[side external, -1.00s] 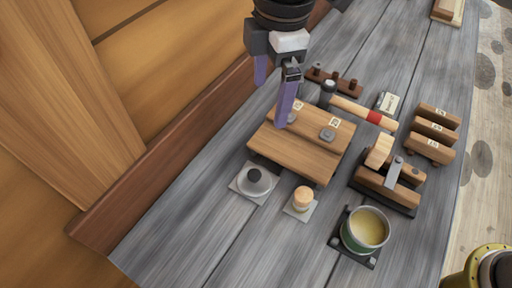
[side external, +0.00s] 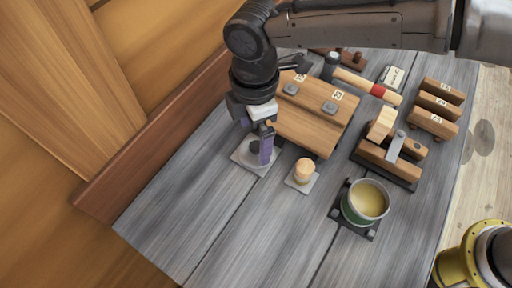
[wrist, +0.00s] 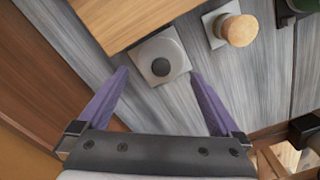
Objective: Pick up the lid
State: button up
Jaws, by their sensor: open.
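The lid (wrist: 161,58) is a grey disc with a dark round knob, lying on a pale square pad (wrist: 143,73). In the wrist view it lies between and just beyond the tips of my gripper (wrist: 158,73). The two purple fingers are spread wide, with nothing between them and no visible touch on the lid. In the side view my gripper (side external: 260,152) points down at the pad, and its finger hides most of the lid. The height of the fingertips above the pad is hard to tell.
A cork-like stopper (side external: 303,170) on its own pad stands close to the right. A wooden board (side external: 310,125) lies just behind. A green pot (side external: 365,202) with yellow contents, a wooden clamp (side external: 390,158) and a mallet (side external: 365,87) are farther right. The planks in front are clear.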

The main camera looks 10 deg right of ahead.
aim_at(255, 145)
notch_tip(255, 145, down, 4)
jog(key=shift+f, duration=0.1)
jog(key=c, duration=1)
